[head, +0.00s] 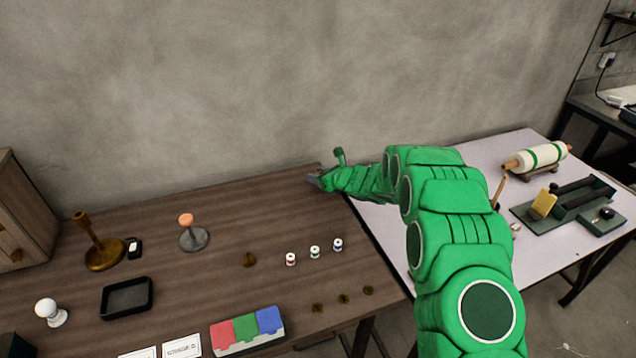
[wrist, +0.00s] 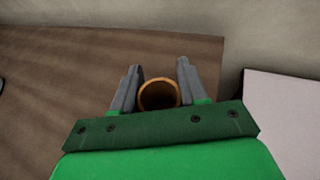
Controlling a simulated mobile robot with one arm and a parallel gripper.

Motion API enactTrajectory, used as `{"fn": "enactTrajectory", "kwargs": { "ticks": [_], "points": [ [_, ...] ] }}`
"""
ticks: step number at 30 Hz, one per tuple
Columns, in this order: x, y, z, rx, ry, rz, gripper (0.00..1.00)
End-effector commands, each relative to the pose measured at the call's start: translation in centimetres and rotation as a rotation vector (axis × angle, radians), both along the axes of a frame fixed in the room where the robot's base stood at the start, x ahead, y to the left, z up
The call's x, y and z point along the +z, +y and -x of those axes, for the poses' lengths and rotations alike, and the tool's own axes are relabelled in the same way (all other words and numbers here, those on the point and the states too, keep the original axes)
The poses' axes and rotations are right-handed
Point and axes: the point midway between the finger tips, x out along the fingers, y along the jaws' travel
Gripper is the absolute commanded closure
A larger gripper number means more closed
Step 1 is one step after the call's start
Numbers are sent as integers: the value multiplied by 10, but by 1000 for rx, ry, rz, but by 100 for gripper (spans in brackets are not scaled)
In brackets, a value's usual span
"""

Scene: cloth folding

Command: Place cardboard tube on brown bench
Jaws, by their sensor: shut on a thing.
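The cardboard tube (wrist: 158,96) shows in the wrist view as an orange-brown ring seen end-on, with a dark hollow inside. My gripper (wrist: 159,82) is shut on it, one grey finger on each side. In the head view my gripper (head: 317,180) is at the far right corner of the brown bench (head: 250,210), near the wall. I cannot make out the tube in that view. In the wrist view the brown bench (wrist: 60,85) lies behind and left of the tube. Whether the tube's lower end touches the bench is hidden.
The bench holds a brown spindle stand (head: 98,245), an orange-topped stand (head: 192,232), several small spools (head: 314,252), a black tray (head: 126,297) and a coloured block set (head: 246,330). The bench's back right is clear. A pale table (head: 480,160) stands to the right.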

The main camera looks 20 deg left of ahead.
Motion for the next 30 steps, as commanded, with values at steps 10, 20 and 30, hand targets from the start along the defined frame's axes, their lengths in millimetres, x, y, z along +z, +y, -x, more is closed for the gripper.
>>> {"fn": "enactTrajectory", "kwargs": {
  "ticks": [10,20,30],
  "points": [
    [-31,1,-2,1,0,-1,85],
    [-33,2,-2,0,-1,-1,85],
    [-34,1,-2,0,-1,-1,32]
  ]
}}
